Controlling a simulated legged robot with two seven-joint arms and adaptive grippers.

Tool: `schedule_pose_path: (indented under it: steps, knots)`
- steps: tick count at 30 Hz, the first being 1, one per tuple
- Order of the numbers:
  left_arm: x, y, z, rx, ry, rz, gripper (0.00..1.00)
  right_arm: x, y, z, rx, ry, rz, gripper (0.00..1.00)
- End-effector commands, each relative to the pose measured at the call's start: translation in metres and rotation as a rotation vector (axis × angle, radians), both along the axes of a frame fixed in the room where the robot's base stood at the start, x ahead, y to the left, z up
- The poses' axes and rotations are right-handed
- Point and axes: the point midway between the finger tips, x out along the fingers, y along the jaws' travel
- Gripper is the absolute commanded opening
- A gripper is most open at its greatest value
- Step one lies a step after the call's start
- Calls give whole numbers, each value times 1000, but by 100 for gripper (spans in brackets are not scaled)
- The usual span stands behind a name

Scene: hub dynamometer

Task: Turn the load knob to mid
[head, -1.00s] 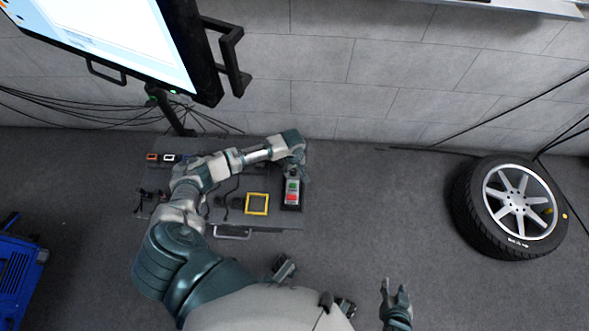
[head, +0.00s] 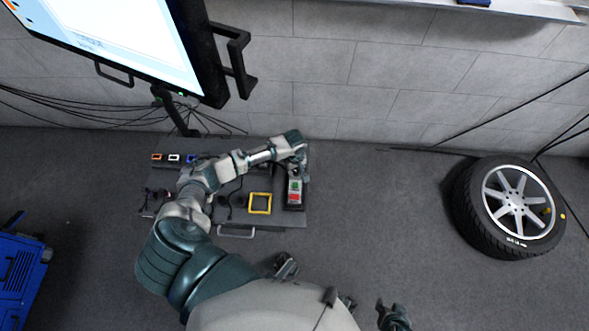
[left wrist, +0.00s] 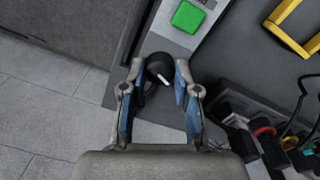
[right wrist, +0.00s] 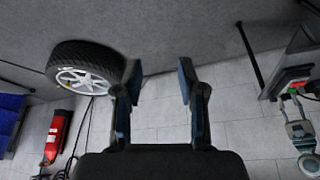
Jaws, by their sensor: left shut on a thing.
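The black load knob (left wrist: 160,68) has a white pointer line and sits near the end of the grey control box (left wrist: 166,24). In the left wrist view it lies between the fingertips of my left gripper (left wrist: 158,75), which is shut on it. The green button (left wrist: 188,16) is beyond the knob on the same box. In the head view my left gripper (head: 299,163) is at the far end of this box and hides the knob. My right gripper (right wrist: 160,78) is open and empty; only part of it (head: 392,317) shows at the bottom of the head view.
A yellow frame (head: 260,194) and cables lie on the dark bench panel (head: 270,220) beside the box. A monitor (head: 110,40) stands at the upper left. A wheel (head: 510,205) lies at the right, with clear floor between. A blue machine (head: 15,275) is at lower left.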

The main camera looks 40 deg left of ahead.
Motion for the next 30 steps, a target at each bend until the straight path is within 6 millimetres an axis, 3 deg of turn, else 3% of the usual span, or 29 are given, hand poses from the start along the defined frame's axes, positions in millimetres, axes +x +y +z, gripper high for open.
schedule_pose_path:
  steps: [3,18,30]
  knots:
    - [0,-2,4,-3,1,-29,0,-33,-11,4,-35,154,-11,40]
    - [0,-2,3,-3,1,-192,0,-27,-7,-109,-41,203,-2,40]
    - [0,-2,1,-4,2,-427,0,-45,-9,-166,-45,221,5,40]
